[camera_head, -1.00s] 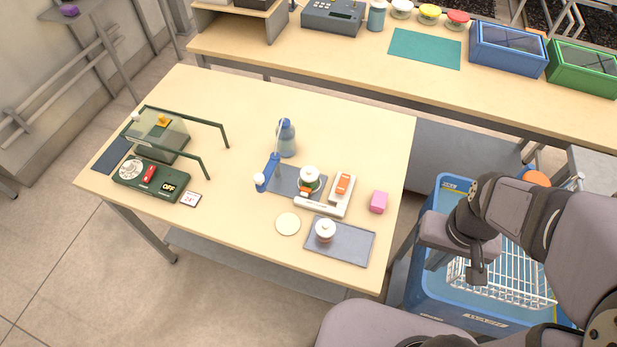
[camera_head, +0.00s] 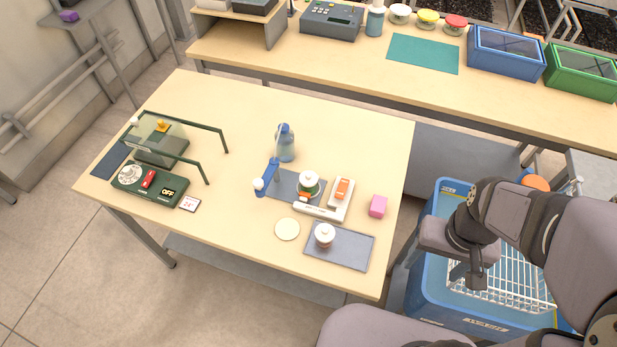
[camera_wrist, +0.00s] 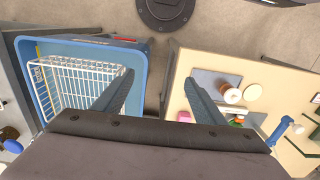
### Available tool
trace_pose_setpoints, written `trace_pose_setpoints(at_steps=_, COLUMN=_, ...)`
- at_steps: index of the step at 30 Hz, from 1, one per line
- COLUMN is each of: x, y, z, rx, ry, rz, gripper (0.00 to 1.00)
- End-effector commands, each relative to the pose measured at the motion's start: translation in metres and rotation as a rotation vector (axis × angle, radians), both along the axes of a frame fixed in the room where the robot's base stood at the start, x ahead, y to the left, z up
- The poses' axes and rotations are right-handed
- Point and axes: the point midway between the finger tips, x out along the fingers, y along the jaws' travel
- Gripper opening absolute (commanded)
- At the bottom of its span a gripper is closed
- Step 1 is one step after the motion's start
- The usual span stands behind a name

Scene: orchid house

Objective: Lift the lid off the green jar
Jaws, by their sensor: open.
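The green jar (camera_head: 310,193) stands upright on a grey mat (camera_head: 283,183) near the right side of the light wooden table. Its white lid (camera_head: 308,178) with a knob is on top. In the wrist view its green part (camera_wrist: 236,123) shows small, partly behind other things. A second white-lidded jar (camera_head: 324,238), brownish below, stands on another grey mat (camera_head: 350,250). My gripper (camera_wrist: 159,78) is open and empty. It hangs above the blue tub, to the right of the table and well apart from both jars.
A white frame with an orange part (camera_head: 342,188) borders the green jar closely. A blue tub (camera_head: 425,285) with a white wire basket (camera_head: 510,285) stands right.

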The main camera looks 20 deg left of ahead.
Motion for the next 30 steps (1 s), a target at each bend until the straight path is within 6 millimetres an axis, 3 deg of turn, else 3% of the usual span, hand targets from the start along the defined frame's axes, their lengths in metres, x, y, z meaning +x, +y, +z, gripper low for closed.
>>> trace_pose_setpoints(at_steps=4, x=0.009, y=0.004, z=0.0, rx=-0.001, ry=-0.002, rz=0.007, gripper=0.65)
trace_pose_setpoints(at_steps=7, x=0.028, y=0.012, z=0.0, rx=-0.002, ry=-0.007, rz=0.019, gripper=0.65)
trace_pose_setpoints(at_steps=13, x=0.092, y=0.053, z=-0.003, rx=-0.007, ry=-0.026, rz=0.06, gripper=0.65)
trace_pose_setpoints(at_steps=17, x=0.138, y=0.098, z=-0.008, rx=-0.009, ry=-0.043, rz=0.091, gripper=0.65)
trace_pose_setpoints(at_steps=21, x=0.177, y=0.157, z=-0.018, rx=-0.009, ry=-0.063, rz=0.123, gripper=0.65)
trace_pose_setpoints(at_steps=25, x=0.201, y=0.216, z=-0.03, rx=-0.005, ry=-0.081, rz=0.149, gripper=0.65)
trace_pose_setpoints(at_steps=30, x=0.213, y=0.283, z=-0.046, rx=0.002, ry=-0.101, rz=0.175, gripper=0.65)
